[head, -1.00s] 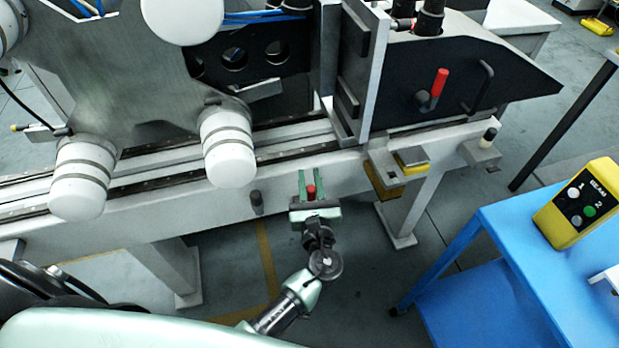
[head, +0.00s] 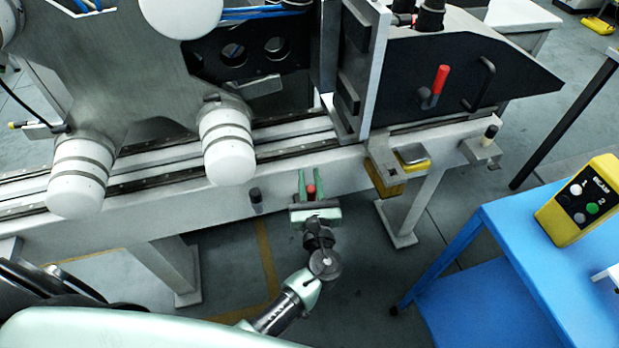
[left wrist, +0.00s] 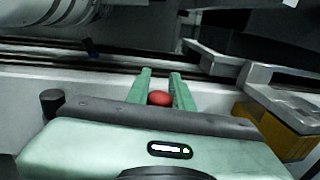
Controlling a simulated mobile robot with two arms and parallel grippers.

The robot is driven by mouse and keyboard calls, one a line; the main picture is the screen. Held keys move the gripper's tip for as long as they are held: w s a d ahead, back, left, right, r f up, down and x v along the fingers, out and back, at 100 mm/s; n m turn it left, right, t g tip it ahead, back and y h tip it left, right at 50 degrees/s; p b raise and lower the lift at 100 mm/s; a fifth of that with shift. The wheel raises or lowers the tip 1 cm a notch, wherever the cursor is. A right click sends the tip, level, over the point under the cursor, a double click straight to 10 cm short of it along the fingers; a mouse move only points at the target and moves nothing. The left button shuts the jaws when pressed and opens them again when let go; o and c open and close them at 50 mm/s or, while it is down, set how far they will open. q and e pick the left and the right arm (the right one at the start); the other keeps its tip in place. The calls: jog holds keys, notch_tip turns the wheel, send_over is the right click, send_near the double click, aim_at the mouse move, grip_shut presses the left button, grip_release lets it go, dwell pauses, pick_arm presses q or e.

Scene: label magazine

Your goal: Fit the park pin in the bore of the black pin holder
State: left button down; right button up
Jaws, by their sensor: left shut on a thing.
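My left gripper (head: 309,180) is shut on the park pin (head: 311,191), whose red head shows between the green fingers. The red head also shows in the left wrist view (left wrist: 160,98), between the fingertips (left wrist: 161,82); the rest of the pin is hidden. A short black upright cylinder (head: 255,196), which looks like the black pin holder, stands at the front of the pale beam, left of the gripper and apart from it. It is also at left in the left wrist view (left wrist: 52,100). Its bore cannot be made out. My right gripper is not in view.
The pale beam (head: 210,204) runs across behind the gripper. White rollers (head: 227,145) hang left above it. A bracket with a yellow block (head: 384,178) sticks out at right. A blue table (head: 500,220) with a yellow button box (head: 580,205) stands at lower right.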

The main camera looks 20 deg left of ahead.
pick_arm(q)
jog(key=shift+f+b, duration=1.55)
jog(key=shift+f, duration=0.6)
jog(key=shift+a+f+b, duration=0.15)
jog(key=shift+f+b, duration=0.1)
jog(key=shift+b, duration=0.15)
jog(key=c, duration=1.1)
grip_release()
jog(key=shift+c, duration=0.2)
jog(key=shift+f, duration=0.1)
